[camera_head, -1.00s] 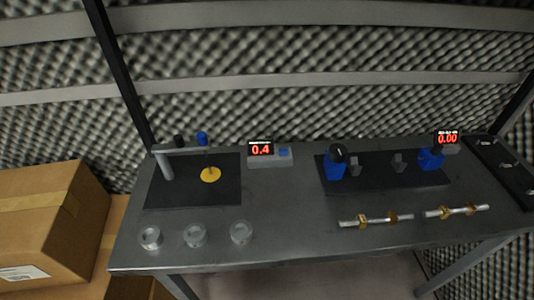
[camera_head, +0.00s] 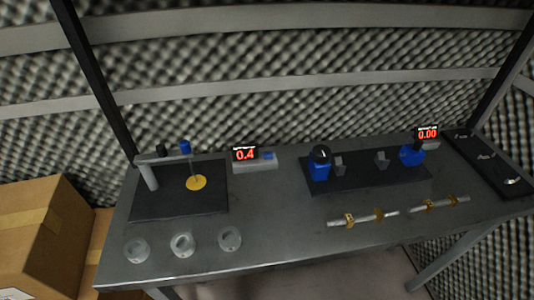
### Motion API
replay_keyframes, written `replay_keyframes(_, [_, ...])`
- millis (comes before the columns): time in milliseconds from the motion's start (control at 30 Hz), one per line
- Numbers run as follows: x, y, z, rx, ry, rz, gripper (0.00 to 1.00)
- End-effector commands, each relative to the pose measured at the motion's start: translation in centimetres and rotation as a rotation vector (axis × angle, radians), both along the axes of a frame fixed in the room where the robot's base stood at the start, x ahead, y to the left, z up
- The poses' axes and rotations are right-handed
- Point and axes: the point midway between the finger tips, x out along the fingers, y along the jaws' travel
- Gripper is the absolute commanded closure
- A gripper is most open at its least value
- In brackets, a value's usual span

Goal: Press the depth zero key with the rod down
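A small grey box with a red-lit readout (camera_head: 245,154) showing 0.4 stands near the back of the table. A blue key (camera_head: 268,156) is on its right part. Left of it, a depth stand (camera_head: 151,176) on a black mat (camera_head: 150,207) has a crossbar with a blue knob (camera_head: 185,147) and a black knob (camera_head: 162,151). A thin rod (camera_head: 192,172) hangs from the crossbar to a yellow disc (camera_head: 196,183). Its tip appears to reach the disc, but contact is too small to tell. My gripper is not in view.
Several grey rings, one of them here (camera_head: 183,245), lie at the front left. A black plate (camera_head: 352,184) with blue blocks and a second readout (camera_head: 428,133) showing 0.00 is at right. Two brass-fitted bars (camera_head: 362,218) lie before it. Cardboard boxes (camera_head: 40,240) stand left.

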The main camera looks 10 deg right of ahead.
Motion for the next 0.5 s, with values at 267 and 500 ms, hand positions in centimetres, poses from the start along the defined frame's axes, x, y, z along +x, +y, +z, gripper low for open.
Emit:
replay_keyframes(267, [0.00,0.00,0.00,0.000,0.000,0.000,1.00])
replay_keyframes(500, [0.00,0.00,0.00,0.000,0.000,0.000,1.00])
